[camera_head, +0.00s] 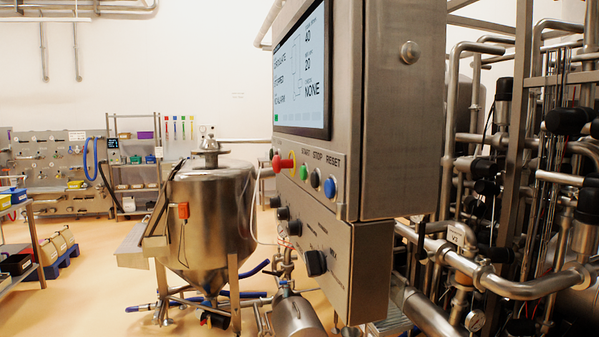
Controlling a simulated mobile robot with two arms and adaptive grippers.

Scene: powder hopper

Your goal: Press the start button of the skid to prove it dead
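The skid's control cabinet (400,110) is steel and stands close in the middle of the head view, seen at an angle. Its screen (301,72) is lit and shows dark text, including "NONE". Below the screen, the green start button (304,172) sits under the label "START". A dark stop button (315,179) and a blue reset button (330,187) are to its right. A red mushroom knob (284,163) sticks out to its left. Several black rotary knobs (316,262) are on the lower box. Neither of my grippers is in view.
Dense steel pipes and valves (520,290) fill the right side. A conical steel hopper (207,220) on legs stands left of the cabinet, with blue hoses on the floor. Shelves (135,165) line the back left. The tan floor (95,290) at left front is open.

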